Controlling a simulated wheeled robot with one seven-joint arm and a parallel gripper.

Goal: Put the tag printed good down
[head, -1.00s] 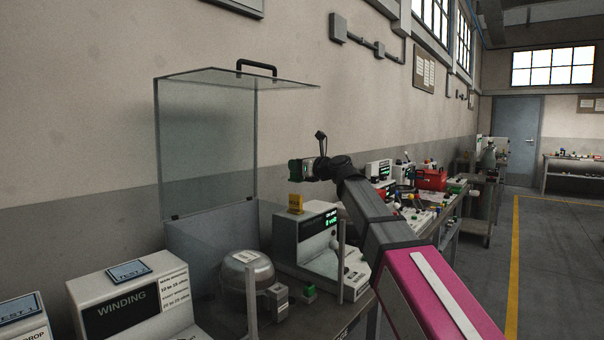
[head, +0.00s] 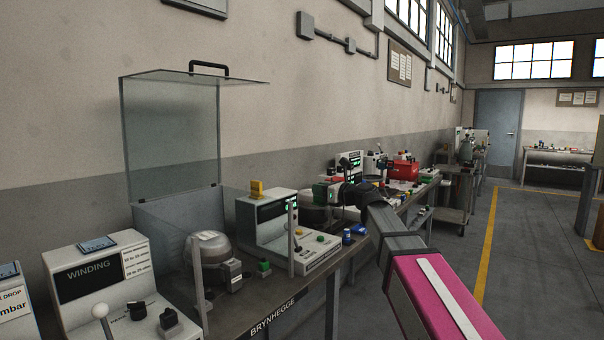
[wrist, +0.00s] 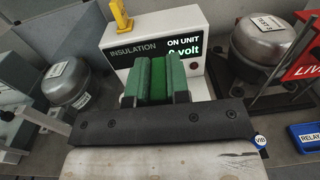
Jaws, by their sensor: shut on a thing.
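My gripper (head: 328,191) is held out over the bench, to the right of the insulation tester (head: 272,225) in the head view. In the wrist view its fingers (wrist: 157,84) are shut on a green piece (wrist: 158,72), which I take to be the tag. The tag's print cannot be read from here. The tester, with a display reading "ON UNIT" and volts, stands beyond the fingers in the wrist view (wrist: 125,50). The fingers hide part of its front.
A domed compressor (head: 207,249) stands left of the tester, near an open clear hood (head: 175,130). The wrist view shows another compressor (wrist: 265,45), a red LIVE sign (wrist: 303,62) and a blue RELAY tray (wrist: 306,137) at right. A yellow piece (wrist: 120,17) tops the tester.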

